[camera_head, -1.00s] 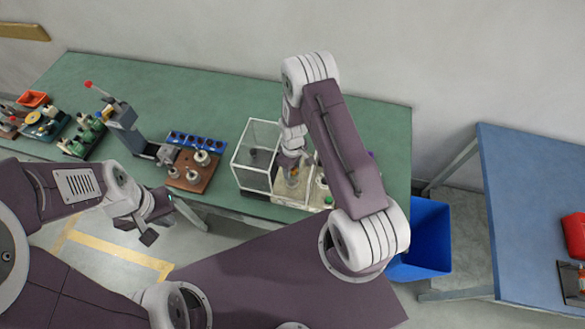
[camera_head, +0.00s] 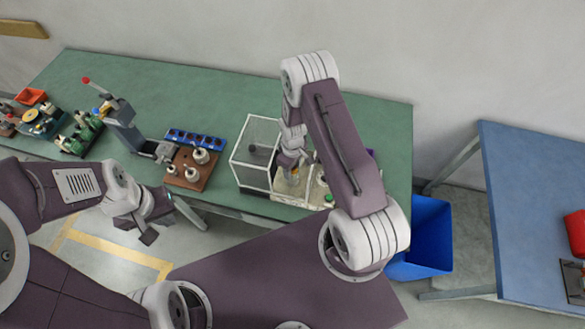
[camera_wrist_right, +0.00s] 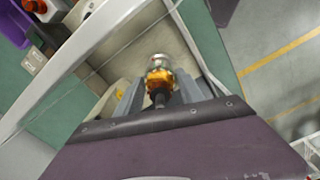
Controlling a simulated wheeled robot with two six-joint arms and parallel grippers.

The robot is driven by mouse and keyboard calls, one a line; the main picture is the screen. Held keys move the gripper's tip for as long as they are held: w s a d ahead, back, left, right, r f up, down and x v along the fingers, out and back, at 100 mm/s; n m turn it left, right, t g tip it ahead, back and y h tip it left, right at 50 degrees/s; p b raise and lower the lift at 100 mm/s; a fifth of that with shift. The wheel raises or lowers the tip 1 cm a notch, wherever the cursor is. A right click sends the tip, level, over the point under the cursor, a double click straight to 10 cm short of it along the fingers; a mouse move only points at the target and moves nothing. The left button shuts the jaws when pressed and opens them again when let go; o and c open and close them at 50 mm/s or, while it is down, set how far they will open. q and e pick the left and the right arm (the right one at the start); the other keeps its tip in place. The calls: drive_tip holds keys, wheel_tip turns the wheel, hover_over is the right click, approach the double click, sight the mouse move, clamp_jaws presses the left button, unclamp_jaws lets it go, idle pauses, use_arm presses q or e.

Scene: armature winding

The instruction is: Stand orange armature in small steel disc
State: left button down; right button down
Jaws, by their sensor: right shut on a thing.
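My right gripper (camera_head: 291,169) points down over the pale fixture (camera_head: 287,190) beside the clear-walled box. In the right wrist view it (camera_wrist_right: 160,98) is shut on the orange armature (camera_wrist_right: 159,79), whose dark shaft runs back between the fingers. A round silvery part (camera_wrist_right: 159,60) shows at the armature's far end; I cannot tell whether it is the small steel disc or part of the armature, nor whether they touch. In the head view only a speck of orange shows at the fingertips. My left gripper (camera_head: 156,220) is open and empty in front of the bench.
The clear-walled box (camera_head: 257,150) stands just left of my right gripper. Left of it are a brown board (camera_head: 192,180) with metal spools, a blue tray (camera_head: 195,139) and a grey press (camera_head: 122,125). A blue bin (camera_head: 425,235) stands by the bench's right end.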

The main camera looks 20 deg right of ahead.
drive_tip(key=c, duration=0.7)
unclamp_jaws()
drive_tip(key=shift+o, duration=0.2)
drive_tip(key=shift+s+a, duration=0.1)
drive_tip(key=shift+r, duration=0.15)
drive_tip(key=shift+w+r+p, duration=0.2)
drive_tip(key=shift+r+p, duration=0.25)
drive_tip(key=shift+r, duration=0.1)
drive_tip(key=shift+r+p, duration=1.25)
drive_tip(key=shift+r, duration=0.5)
